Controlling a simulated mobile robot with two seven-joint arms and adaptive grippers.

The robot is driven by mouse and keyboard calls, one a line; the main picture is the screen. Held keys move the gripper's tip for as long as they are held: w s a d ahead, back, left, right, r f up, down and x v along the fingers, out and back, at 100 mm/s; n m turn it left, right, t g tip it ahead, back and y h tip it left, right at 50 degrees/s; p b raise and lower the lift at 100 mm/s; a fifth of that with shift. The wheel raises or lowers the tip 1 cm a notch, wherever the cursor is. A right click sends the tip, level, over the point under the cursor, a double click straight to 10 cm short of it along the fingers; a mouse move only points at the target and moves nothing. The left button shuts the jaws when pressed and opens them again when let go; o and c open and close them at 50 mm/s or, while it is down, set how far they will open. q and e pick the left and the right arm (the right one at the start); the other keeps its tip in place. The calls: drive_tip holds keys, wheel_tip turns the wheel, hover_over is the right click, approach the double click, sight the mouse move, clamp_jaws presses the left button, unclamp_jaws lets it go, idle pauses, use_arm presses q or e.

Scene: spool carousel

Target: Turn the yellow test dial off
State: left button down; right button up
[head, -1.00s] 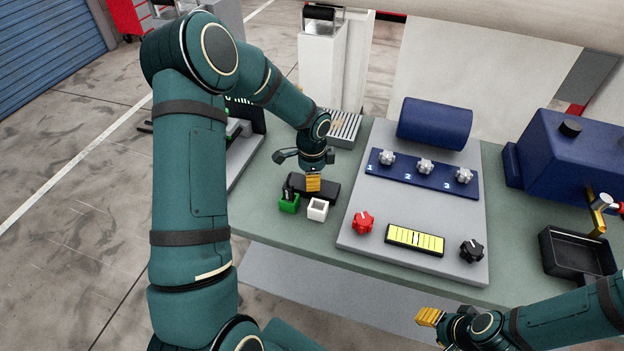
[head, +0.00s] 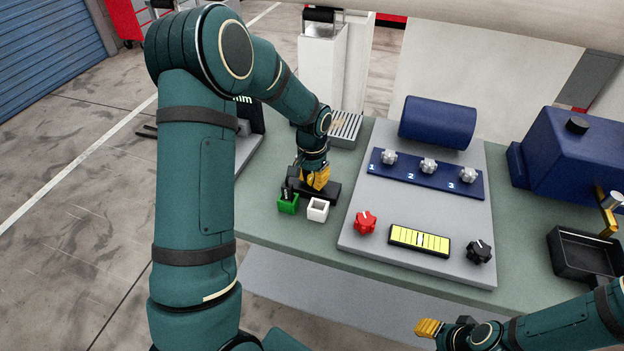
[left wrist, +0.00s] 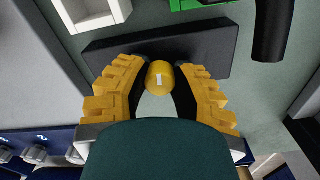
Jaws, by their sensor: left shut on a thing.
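In the head view my left gripper (head: 318,178) hides the dial. My right gripper (head: 430,327) is low at the right, away from the dial; its jaw opening is unclear.
A green box (head: 288,204) with a black piece and a white box (head: 317,210) stand just in front of the block. A grey panel (head: 375,235) to the right bears a red knob (head: 365,222), a black knob (head: 480,251) and a yellow gauge (head: 420,240).

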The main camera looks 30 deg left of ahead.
sight(312, 177)
use_arm(q)
drive_tip(key=shift+n, duration=0.6)
drive_tip(key=c, duration=0.7)
unclamp_jaws()
wheel_tip(312, 177, up, 12)
idle(0.4)
